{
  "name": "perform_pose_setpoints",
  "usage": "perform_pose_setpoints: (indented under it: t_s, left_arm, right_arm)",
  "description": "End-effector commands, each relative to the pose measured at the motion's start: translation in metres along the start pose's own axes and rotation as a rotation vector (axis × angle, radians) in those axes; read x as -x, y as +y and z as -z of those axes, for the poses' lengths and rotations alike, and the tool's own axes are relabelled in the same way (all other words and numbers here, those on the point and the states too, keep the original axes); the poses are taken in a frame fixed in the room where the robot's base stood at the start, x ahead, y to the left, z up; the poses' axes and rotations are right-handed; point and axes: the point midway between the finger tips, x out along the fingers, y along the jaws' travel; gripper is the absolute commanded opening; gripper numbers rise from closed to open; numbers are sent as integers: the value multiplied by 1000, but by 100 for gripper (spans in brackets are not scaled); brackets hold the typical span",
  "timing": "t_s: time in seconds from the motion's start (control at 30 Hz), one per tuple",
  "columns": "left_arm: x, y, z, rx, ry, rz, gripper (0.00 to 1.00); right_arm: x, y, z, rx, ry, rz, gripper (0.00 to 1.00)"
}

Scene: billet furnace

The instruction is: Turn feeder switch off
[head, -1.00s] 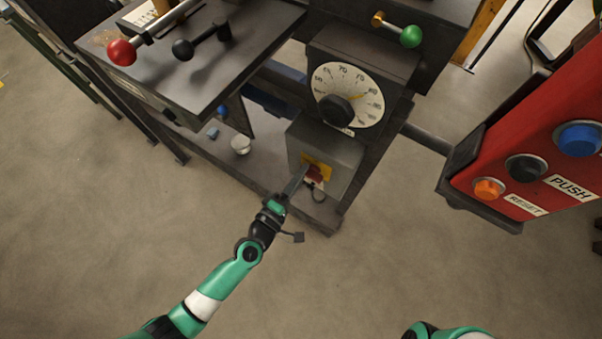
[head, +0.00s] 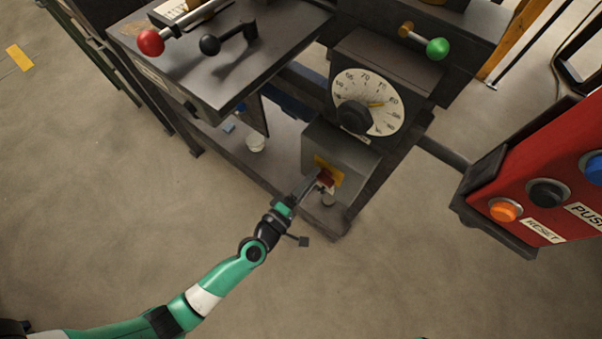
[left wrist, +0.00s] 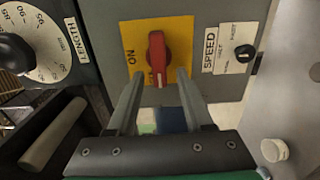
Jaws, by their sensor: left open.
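The feeder switch is a red rotary handle (left wrist: 156,55) on a yellow plate (left wrist: 183,32), mounted on a grey box (head: 345,152). In the left wrist view the handle stands lengthwise up the picture. "ON" is printed to its left; lettering near its lower end is partly hidden. My left gripper (left wrist: 158,76) is open, its fingers on either side of the handle's lower end in that view. Whether they touch it I cannot tell. In the head view the left gripper (head: 312,186) reaches the switch from the lower left and partly covers it. My right gripper is out of view.
A smaller black "SPEED" knob (left wrist: 244,53) sits right of the switch in the left wrist view. A dial with a black knob (head: 355,116) is above the box. A red push-button panel (head: 545,185) stands at right. Floor in front is clear.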

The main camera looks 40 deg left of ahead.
Motion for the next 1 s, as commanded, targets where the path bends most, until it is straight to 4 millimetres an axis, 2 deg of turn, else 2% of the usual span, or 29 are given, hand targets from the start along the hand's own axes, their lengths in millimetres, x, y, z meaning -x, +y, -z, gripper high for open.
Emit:
perform_pose_setpoints:
  t_s: [0.3, 0.5, 0.63, 1.0]
  left_arm:
    - [70, -2, -1, 0, -3, 5, 51]
    - [103, -1, 0, -1, -1, 3, 51]
    - [110, 0, 0, 2, -1, 0, 51]
    - [110, 0, 0, 1, 0, 0, 51]
  right_arm:
    - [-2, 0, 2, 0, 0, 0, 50]
    - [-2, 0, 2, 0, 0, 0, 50]
    - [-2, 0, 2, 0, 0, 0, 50]
    - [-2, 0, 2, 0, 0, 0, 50]
